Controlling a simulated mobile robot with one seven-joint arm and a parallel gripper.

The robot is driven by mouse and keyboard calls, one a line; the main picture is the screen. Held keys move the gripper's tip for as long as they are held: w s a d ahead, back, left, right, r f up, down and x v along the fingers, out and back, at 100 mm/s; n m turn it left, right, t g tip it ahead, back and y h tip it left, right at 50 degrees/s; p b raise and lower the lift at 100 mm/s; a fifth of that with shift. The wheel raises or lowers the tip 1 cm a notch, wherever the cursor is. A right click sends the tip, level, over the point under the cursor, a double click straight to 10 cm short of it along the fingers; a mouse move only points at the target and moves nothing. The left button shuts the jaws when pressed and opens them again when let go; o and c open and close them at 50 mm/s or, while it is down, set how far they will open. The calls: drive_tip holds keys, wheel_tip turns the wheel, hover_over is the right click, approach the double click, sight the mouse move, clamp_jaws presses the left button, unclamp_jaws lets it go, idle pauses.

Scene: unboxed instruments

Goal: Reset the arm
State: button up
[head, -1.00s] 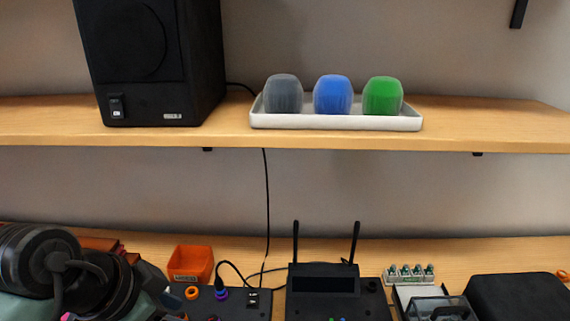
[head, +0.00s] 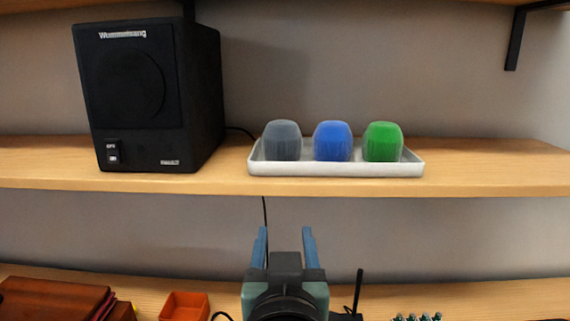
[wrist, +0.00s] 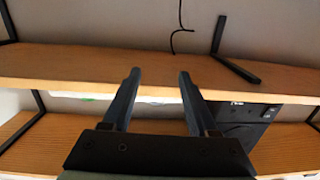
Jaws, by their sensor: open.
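My gripper (head: 285,236) is at the bottom middle of the head view, below the front edge of the shelf. Its two blue fingers point up and stand apart with nothing between them. In the wrist view the open fingers (wrist: 158,78) show as dark bars, also with nothing held between them.
Below, an orange bin (head: 184,306) and an antenna (head: 358,290) stand near my arm. The shelf's right end is clear.

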drive_tip(key=s+r+t, duration=0.5)
drive_tip(key=s+r, duration=0.1)
drive_tip(key=r, duration=0.6)
drive_tip(key=s+r+t, duration=0.5)
drive_tip(key=s+r, duration=0.2)
drive_tip(key=r, duration=0.6)
drive_tip(key=shift+r, duration=0.1)
drive_tip(key=shift+c, duration=0.2)
